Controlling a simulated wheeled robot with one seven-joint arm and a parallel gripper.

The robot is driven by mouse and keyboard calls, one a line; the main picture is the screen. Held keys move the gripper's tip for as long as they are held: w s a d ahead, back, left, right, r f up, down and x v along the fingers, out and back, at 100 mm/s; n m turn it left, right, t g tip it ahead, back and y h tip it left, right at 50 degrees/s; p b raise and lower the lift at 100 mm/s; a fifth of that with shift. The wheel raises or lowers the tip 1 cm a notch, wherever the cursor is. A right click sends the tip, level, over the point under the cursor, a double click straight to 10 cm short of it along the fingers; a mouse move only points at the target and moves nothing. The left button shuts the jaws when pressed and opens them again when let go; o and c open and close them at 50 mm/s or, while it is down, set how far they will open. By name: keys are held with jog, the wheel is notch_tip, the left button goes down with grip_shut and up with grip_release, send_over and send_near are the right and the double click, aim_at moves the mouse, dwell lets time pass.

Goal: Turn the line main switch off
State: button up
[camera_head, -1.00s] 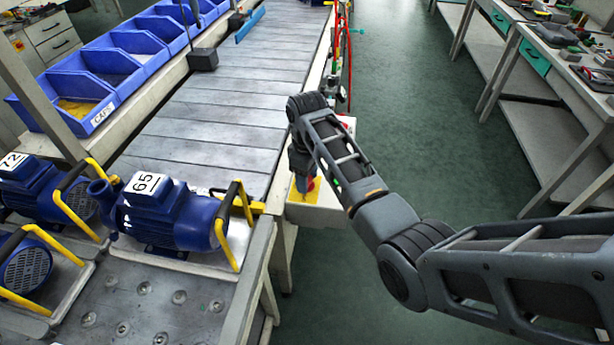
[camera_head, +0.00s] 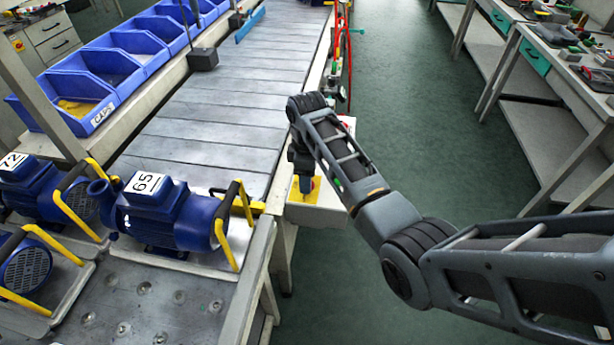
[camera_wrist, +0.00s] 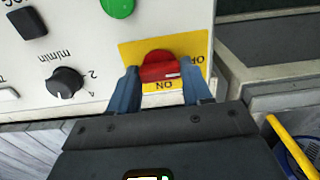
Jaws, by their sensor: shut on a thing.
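The line main switch is a red rotary handle (camera_wrist: 158,66) on a yellow plate (camera_wrist: 128,50) in the wrist view. The plate carries the words ON and OFF. A small white mark shows on the handle's right part, between the two words. My gripper (camera_wrist: 160,80) has its two blue-grey fingers on either side of the red handle and is shut on it. In the head view, my gripper (camera_head: 306,182) reaches down to the yellow plate (camera_head: 313,194) on the pale control box (camera_head: 325,205); the handle is mostly hidden there.
The box also carries a black knob (camera_wrist: 66,82), a green button (camera_wrist: 118,6) and a black switch (camera_wrist: 27,22). A slatted conveyor (camera_head: 215,110) runs left of the box. The blue pump marked 65 (camera_head: 175,218) stands at front left. Green floor (camera_head: 430,150) is open on the right.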

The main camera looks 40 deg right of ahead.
jog(key=o, duration=1.1)
jog(key=shift+c, duration=0.2)
jog(key=shift+r+b, duration=0.4)
jog(key=shift+r, duration=3.5)
jog(key=shift+d, duration=0.1)
